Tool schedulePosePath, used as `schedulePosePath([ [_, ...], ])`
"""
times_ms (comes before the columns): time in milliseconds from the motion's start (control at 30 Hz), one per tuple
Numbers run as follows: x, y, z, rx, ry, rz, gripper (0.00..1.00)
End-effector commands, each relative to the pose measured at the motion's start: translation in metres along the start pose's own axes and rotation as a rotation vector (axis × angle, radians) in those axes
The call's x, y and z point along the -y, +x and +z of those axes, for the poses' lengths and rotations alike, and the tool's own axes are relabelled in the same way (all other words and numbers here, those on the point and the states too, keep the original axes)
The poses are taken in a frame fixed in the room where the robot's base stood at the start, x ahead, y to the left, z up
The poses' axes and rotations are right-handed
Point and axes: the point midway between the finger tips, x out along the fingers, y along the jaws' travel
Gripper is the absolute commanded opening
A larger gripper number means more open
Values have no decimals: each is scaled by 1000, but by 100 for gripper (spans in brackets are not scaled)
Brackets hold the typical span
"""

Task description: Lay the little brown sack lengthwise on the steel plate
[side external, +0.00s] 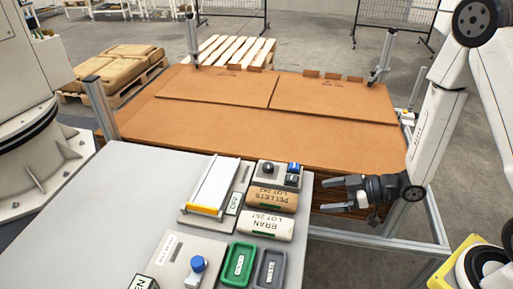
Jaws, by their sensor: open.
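The little brown sack (273,199), marked PELLETS, lies on the grey table near its right edge, its length running left to right in the picture. A pale, steel-looking plate (213,186) with a yellow front strip is to the left of the sack; it looks like the steel plate, and nothing lies on it. My gripper (327,194) is open and empty, fingers pointing left. In the picture it is right of the brown sack, past the table's edge and apart from the sack. Its height above the table is hard to tell.
A white sack (265,225) marked BRAN lies just in front of the brown one. A switch box (279,176) stands behind it. Green (238,264) and dark grey (270,268) trays and a blue-knobbed panel (175,261) are in front. The table's left part (110,210) is clear.

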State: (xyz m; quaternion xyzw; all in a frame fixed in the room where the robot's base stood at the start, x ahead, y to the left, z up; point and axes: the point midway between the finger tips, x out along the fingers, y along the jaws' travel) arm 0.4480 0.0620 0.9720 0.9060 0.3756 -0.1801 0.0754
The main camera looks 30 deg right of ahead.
Motion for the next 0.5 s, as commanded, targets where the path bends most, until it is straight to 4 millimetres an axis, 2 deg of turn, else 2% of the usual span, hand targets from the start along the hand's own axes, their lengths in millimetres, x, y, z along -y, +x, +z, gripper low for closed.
schedulePosePath([
  [267,-2,0,0,9,-2,7,100],
  [500,-17,0,2,115,-13,79,100],
])
